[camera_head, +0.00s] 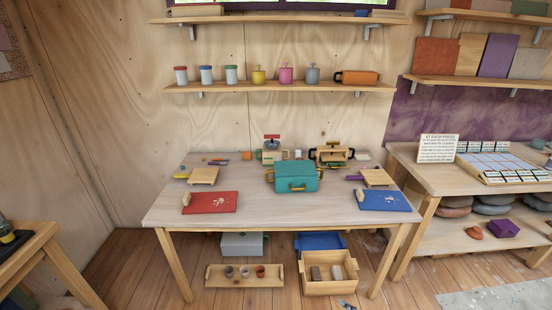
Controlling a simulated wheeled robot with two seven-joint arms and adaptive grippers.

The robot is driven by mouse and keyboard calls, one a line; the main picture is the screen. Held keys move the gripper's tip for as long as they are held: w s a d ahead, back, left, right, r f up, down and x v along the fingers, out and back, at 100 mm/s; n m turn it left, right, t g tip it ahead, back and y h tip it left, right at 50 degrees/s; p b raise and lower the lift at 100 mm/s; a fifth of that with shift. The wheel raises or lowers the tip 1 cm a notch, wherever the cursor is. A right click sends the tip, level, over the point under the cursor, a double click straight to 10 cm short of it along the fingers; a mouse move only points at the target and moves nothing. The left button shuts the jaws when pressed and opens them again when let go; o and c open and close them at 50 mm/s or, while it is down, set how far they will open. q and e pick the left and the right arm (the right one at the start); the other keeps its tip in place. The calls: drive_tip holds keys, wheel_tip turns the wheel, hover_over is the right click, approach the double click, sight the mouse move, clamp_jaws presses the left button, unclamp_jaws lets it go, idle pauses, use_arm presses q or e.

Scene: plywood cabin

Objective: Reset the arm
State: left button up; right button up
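Neither of my arms nor grippers shows in the head view. A wooden table (262,228) stands ahead. On it a teal box with a yellow handle (296,177) sits at the middle. A red mat (210,203) lies at the left front and a blue mat (384,200) at the right front. Small wooden boards lie behind them, one on the left (203,175) and one on the right (377,177). Two press-like devices stand at the back, one small (272,151) and one larger with a dark roller (332,155).
A wall shelf (280,88) holds several jars and an orange roll (357,77). A second table (428,181) stands at the right with a tile tray (504,163). Under the main table are a wooden tray (215,281) and a crate (330,289). A side table (28,243) is at the left.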

drive_tip(key=s+d+f+m+g+h, duration=0.3)
drive_tip(key=s+f+m, duration=0.2)
drive_tip(key=s+f, duration=0.55)
use_arm(q)
drive_tip(key=s+f+n+g, duration=0.2)
drive_tip(key=s+f+n, duration=0.1)
drive_tip(key=s, duration=0.8)
drive_tip(key=s+f+n+g+y, duration=0.1)
drive_tip(key=s+f+n+g, duration=0.2)
drive_tip(key=s, duration=0.8)
drive_tip(key=s+f+n+g+y, duration=0.1)
drive_tip(key=s+f+n+g, duration=0.1)
drive_tip(key=s+f, duration=0.4)
drive_tip(key=s+n, duration=0.1)
drive_tip(key=s, duration=0.4)
drive_tip(key=shift+a+f+n+g, duration=0.3)
drive_tip(key=shift+a+n+g, duration=0.05)
drive_tip(key=shift+n+g, duration=0.05)
use_arm(e)
drive_tip(key=s+f+m+g, duration=0.2)
drive_tip(key=s+f, duration=0.2)
drive_tip(key=s, duration=0.7)
drive_tip(key=s+f+m+g+h, duration=0.1)
drive_tip(key=s+f, duration=0.3)
drive_tip(key=s, duration=0.7)
drive_tip(key=s+f+m+g, duration=0.3)
drive_tip(key=s+g, duration=0.1)
drive_tip(key=s, duration=0.7)
drive_tip(key=shift+s+f+m+h, duration=0.3)
drive_tip(key=shift+s+f+m, duration=0.1)
